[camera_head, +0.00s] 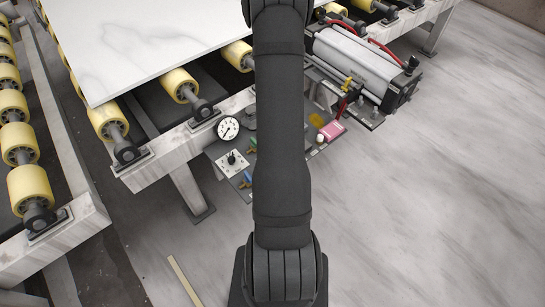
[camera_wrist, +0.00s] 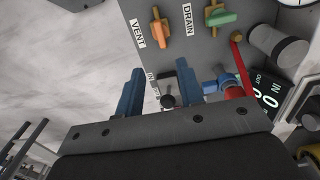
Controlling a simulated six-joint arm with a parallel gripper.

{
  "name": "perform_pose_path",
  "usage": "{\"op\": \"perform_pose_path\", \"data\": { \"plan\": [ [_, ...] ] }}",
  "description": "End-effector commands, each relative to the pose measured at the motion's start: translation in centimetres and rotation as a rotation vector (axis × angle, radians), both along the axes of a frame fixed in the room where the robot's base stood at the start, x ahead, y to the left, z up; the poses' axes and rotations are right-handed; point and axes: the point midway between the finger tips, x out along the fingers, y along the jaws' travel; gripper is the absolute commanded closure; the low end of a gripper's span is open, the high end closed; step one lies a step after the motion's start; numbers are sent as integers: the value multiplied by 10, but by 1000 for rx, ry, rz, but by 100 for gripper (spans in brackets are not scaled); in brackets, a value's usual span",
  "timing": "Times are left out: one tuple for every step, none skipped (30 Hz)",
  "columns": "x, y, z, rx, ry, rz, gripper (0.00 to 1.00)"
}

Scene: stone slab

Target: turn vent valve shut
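In the wrist view the vent valve has an orange handle (camera_wrist: 158,30) on a grey panel (camera_wrist: 262,14), beside a white VENT label (camera_wrist: 138,34). Its long side runs roughly up and down in the picture. My gripper (camera_wrist: 160,67) shows two blue fingers, spread apart with no valve handle between them. The orange handle lies beyond the fingertips, apart from them. A black knob (camera_wrist: 167,101) shows behind the gap between the fingers. In the head view my arm covers the gripper and the orange handle.
A green handle (camera_wrist: 216,16) stands beside the DRAIN label (camera_wrist: 187,20), right of the orange one. A red lever (camera_wrist: 241,60), a grey cylinder (camera_wrist: 278,45) and an IN/OUT sign (camera_wrist: 269,93) are close on the right. Rollers (camera_head: 108,121) carry a white slab (camera_head: 140,45).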

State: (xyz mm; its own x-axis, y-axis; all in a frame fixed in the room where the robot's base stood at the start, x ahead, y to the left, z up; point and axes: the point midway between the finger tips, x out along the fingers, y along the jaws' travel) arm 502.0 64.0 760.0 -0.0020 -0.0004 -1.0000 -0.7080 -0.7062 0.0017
Motion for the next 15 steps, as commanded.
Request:
{"op": "perform_pose_path", "data": {
  "plan": [
    [-1,0,-11,0,3,0,65],
    [-1,0,-17,0,4,0,65],
    [-1,0,-23,0,3,0,65],
    [-1,0,-29,0,3,0,65],
    [0,0,-34,0,3,0,65],
    [0,0,-41,0,1,0,65],
    [0,0,-46,0,1,1,65],
    [-1,0,-52,-1,2,1,65],
    [-1,0,-59,-1,2,1,65],
    [0,0,-64,0,1,1,65],
    [-1,0,-69,-1,2,1,65],
    [-1,0,-76,-1,2,1,65],
    [-1,0,-81,0,1,1,65],
    [0,0,-86,0,1,1,65],
    [0,0,-92,0,1,1,65]
  ]
}}
